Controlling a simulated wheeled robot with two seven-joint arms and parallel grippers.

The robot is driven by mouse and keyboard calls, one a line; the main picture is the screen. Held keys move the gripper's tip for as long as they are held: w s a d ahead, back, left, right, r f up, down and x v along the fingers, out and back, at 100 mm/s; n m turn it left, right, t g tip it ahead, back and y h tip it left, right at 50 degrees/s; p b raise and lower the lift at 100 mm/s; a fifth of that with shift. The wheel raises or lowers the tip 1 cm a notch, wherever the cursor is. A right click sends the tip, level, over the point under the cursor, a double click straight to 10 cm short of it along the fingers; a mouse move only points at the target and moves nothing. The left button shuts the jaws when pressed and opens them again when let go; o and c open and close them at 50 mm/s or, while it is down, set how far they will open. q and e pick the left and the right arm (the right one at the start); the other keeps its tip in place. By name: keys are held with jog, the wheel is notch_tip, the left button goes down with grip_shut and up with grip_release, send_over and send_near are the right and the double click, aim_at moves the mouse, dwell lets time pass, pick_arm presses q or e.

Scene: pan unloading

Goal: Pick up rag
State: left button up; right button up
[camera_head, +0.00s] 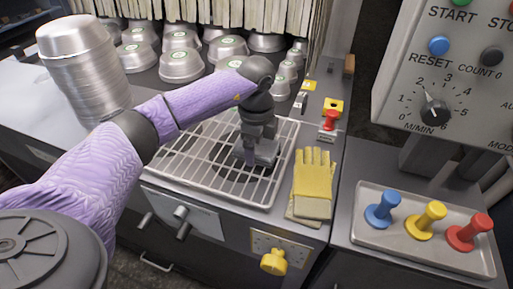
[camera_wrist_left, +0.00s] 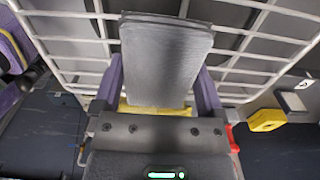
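No cloth shows clearly as a rag. A flat grey folded-looking pad (camera_wrist_left: 165,60), possibly the rag, lies in front of the wire rack bars in the left wrist view. My left gripper (camera_head: 256,150) is low over the right part of the wire rack (camera_head: 185,170). In the left wrist view, its purple fingers (camera_wrist_left: 160,92) stand apart on both sides of the pad. I cannot tell whether they press on it. In the head view the gripper hides most of that spot. My right gripper is not in view.
Yellow gloves (camera_head: 313,185) lie right of the rack. A tray (camera_head: 430,255) with blue, yellow and red pegs stands at right. A stack of metal pans (camera_head: 83,70) stands at left, several more behind. A control panel (camera_head: 450,70) is at upper right.

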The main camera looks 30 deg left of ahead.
pick_arm(q)
jog(key=shift+c, duration=0.5)
notch_tip(320, 180, up, 9)
jog(key=shift+r+p, duration=0.2)
jog(key=shift+p, duration=1.05)
jog(key=shift+r, duration=0.3)
